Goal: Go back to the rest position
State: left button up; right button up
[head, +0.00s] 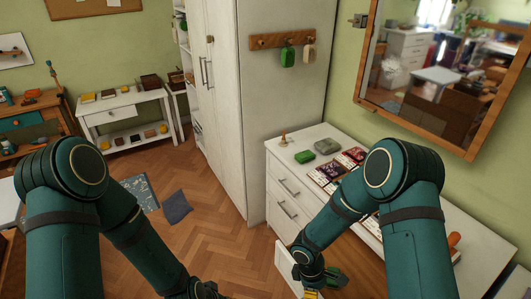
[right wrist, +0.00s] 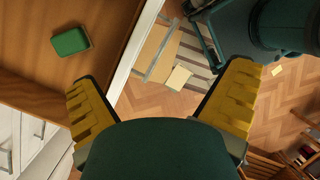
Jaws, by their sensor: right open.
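My right gripper (head: 311,294) is at the bottom edge of the head view, low in front of the white dresser. In the right wrist view its two yellow fingers (right wrist: 163,78) are spread wide with nothing between them. My left arm reaches down to the bottom edge of the head view, where its wrist is cut off and its gripper is out of the picture. A green case (right wrist: 70,41) lies on a brown wooden surface (right wrist: 35,75) beyond the left finger in the right wrist view, apart from it.
The white dresser (head: 283,187) stands close to my right arm, with a green case (head: 304,157), a grey-green case (head: 327,146) and dark patterned packets on top. A white panel (head: 286,268) juts out beside my right gripper. Wooden floor (head: 215,235) lies open between my arms.

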pick_arm(q)
notch_tip(320, 180, down, 10)
jog(key=s+d+b, duration=0.1)
jog(key=b, duration=0.7)
jog(key=shift+g, duration=0.4)
pick_arm(e)
jog(key=s+a+f+m+t+y, duration=0.4)
jog(key=s+f+m+y, duration=0.2)
jog(key=m, duration=0.9)
jog(key=shift+s+a+f+y, duration=0.2)
jog(key=shift+s+f+y, duration=0.25)
jog(key=shift+f, duration=0.3)
pick_arm(q)
jog(key=shift+r, duration=0.1)
pick_arm(e)
jog(key=shift+c, duration=0.3)
